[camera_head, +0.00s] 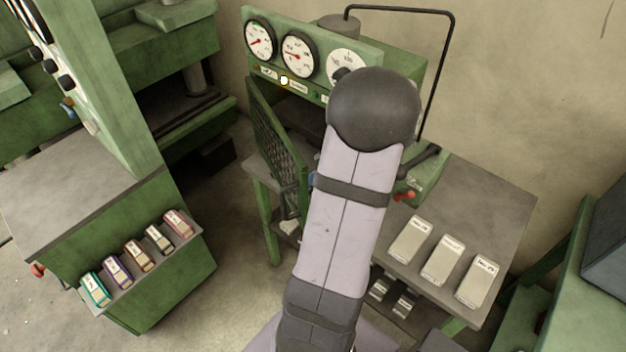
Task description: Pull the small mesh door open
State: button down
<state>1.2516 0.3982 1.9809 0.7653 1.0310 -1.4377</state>
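The small mesh door (277,142) is a green-framed panel with dark mesh on the left front of the green gauge machine (398,60). It stands at an angle to the machine's front, its far edge by the machine's left side and its near edge towards me. A dark gap shows between the door and the panel under the gauges, so it looks at least partly open. My arm covers the middle of the machine and whatever lies right of the door. My gripper is hidden behind my arm, so its fingers and any contact with the door cannot be seen.
Several pale boxes (443,259) lie on the grey table (482,200) at right, near a red-handled lever (404,196). Several coloured boxes (138,255) sit on a ledge of the green cabinet (170,290) at left. Floor shows between cabinet and machine.

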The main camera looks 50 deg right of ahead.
jog(key=w+a+m+h+b, duration=0.1)
jog(key=w+a+m+b, duration=0.15)
jog(key=w+a, duration=0.6)
jog(key=w+a+m+h+b, duration=0.1)
jog(key=w+a+b, duration=0.2)
jog(key=w+a, duration=0.55)
jog(key=w+a+p, duration=0.4)
jog(key=w, duration=0.5)
jog(key=w+a+p, duration=0.4)
jog(key=w+p, duration=0.1)
jog(key=w, duration=0.4)
jog(key=shift+m+t+h, duration=0.4)
jog(key=shift+m, duration=0.05)
